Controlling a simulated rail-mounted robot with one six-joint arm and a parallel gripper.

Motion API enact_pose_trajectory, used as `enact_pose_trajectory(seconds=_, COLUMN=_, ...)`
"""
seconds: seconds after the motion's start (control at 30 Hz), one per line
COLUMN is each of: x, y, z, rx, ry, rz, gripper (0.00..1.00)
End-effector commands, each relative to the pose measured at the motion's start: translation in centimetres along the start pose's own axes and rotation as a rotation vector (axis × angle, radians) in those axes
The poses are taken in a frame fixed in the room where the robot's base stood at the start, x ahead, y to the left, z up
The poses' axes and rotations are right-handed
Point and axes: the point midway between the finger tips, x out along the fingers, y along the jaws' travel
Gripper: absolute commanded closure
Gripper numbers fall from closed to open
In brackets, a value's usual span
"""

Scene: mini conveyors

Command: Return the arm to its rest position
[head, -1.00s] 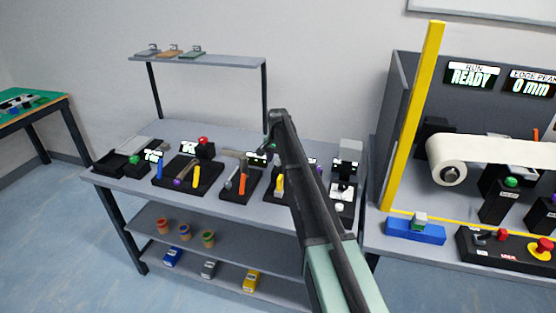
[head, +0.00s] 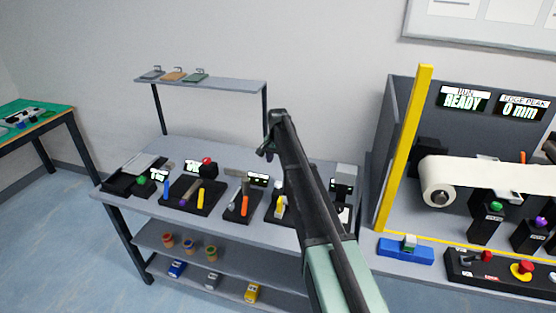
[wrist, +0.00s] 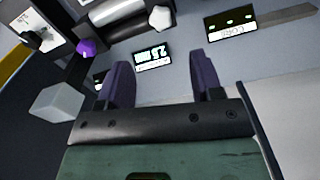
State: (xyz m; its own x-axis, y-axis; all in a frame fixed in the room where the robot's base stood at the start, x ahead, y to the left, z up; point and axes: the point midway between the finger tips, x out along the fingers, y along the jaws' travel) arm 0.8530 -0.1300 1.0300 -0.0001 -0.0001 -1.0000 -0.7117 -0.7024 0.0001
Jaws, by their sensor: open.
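My gripper (wrist: 162,85) shows in the wrist view as two purple fingers set wide apart with nothing between them; it is open and empty. In the head view my dark and pale green arm reaches up from the bottom, and its end (head: 268,150) stands in front of the grey workbench (head: 150,205). The gripper's fingers are small and partly hidden by the arm there. Beyond the fingers in the wrist view are a small lit display (wrist: 152,57) and another display (wrist: 231,24).
The bench holds black fixtures with coloured tools (head: 200,195) and a raised shelf (head: 210,86). Lower shelves hold small pots (head: 187,247) and coloured blocks (head: 212,281). At right are a yellow post (head: 405,150), a conveyor roll (head: 440,195) and a control box (head: 500,272). A green-topped table (head: 50,112) is at left.

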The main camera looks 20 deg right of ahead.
Motion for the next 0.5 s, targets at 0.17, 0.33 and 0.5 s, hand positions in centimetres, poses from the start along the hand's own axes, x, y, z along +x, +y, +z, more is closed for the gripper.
enact_pose_trajectory(seconds=0.17, x=0.2, y=0.0, z=0.0, rx=0.0, ry=0.0, rz=0.0, gripper=0.4)
enact_pose_trajectory(seconds=0.33, x=0.2, y=0.0, z=0.0, rx=-0.016, ry=0.0, rz=0.0, gripper=0.4)
enact_pose_trajectory(seconds=0.5, x=0.2, y=4.3, z=6.4, rx=-0.268, ry=0.0, rz=0.0, gripper=0.4)
